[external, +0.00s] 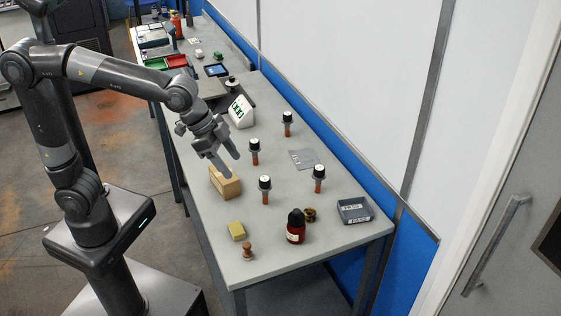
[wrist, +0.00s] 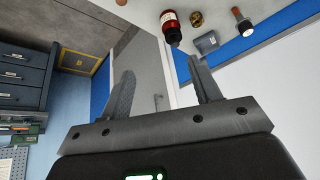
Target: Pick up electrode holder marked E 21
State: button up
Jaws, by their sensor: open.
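Several electrode holders stand upright on the bench, each with a copper-brown shaft, a dark collar and a white top. One is at the back (external: 287,124), one is nearest my gripper (external: 254,151), one is in front (external: 265,189) and one is on the right (external: 319,178). Their markings are too small to read, so I cannot tell which is E 21. My gripper (external: 232,163) is open and empty above the wooden block, left of the nearest holder. In the wrist view my gripper (wrist: 165,88) has its fingers apart with nothing between them. One holder (wrist: 241,21) shows at the upper right there.
A wooden block (external: 225,183) stands below my gripper. A red bottle (external: 296,229), brass piece (external: 310,215), grey tray (external: 354,211), yellow block (external: 237,231) and wooden stamp (external: 248,252) occupy the front. A grey plate (external: 304,159) lies between holders. A white display (external: 240,113) stands behind.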

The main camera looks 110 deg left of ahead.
jog(key=w+a+f+n, duration=0.1)
jog(key=w+a+f, duration=0.2)
jog(key=w+a, duration=0.55)
jog(key=n, duration=0.1)
send_near(319, 167)
jog(key=f, duration=0.1)
jog(key=shift+n+y, duration=0.3)
jog(key=shift+y, duration=0.1)
jog(key=x, duration=0.5)
jog(key=shift+w+d, duration=0.2)
jog(key=shift+w, duration=0.1)
jog(key=shift+x, duration=3.15)
jog(key=shift+d, duration=0.1)
jog(key=c, duration=1)
